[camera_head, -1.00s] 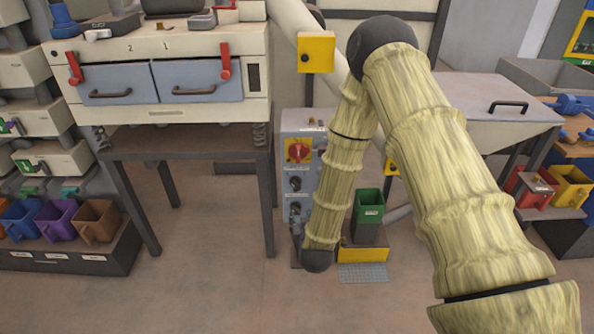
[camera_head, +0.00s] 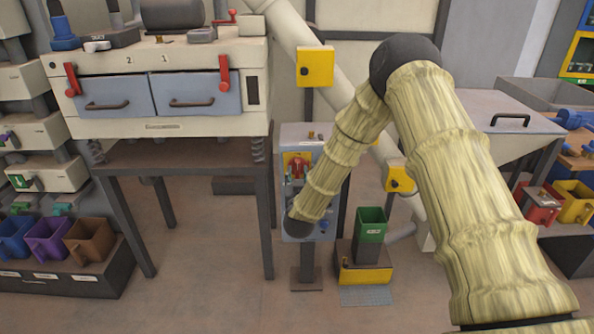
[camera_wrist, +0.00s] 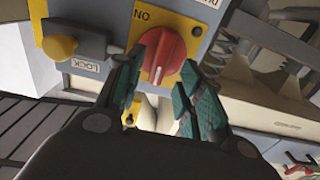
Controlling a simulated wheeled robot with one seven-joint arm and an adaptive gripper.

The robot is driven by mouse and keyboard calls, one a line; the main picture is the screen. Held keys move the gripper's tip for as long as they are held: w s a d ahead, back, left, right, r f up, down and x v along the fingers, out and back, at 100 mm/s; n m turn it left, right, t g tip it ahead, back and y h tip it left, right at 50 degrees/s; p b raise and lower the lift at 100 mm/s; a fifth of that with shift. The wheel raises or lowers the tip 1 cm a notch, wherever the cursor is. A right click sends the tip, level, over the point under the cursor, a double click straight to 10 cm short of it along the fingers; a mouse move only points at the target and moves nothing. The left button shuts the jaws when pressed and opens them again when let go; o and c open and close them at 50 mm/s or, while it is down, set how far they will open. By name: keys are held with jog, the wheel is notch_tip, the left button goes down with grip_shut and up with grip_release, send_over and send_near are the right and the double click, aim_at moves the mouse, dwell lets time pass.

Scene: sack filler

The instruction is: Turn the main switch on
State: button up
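The main switch is a red rotary knob (camera_wrist: 167,52) on a yellow plate (camera_wrist: 119,12) on the front of the grey control box. In the wrist view, a label by the knob reads ON, upside down or turned. My gripper (camera_wrist: 162,84) is open, with its two green-padded fingers on either side of the knob's lower edge. I cannot tell whether they touch it. In the head view, the control box (camera_head: 300,133) stands on a post, and the red knob (camera_head: 298,163) shows just left of my arm. My gripper is hidden there.
In the wrist view, a yellow knob (camera_wrist: 60,47) and a LOCK label (camera_wrist: 85,65) sit left of the switch. In the head view, a two-drawer bench (camera_head: 165,128) stands left of the box. A green bin (camera_head: 370,228) stands right of it.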

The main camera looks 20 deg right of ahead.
aim_at(298, 170)
jog(key=shift+x, duration=1.95)
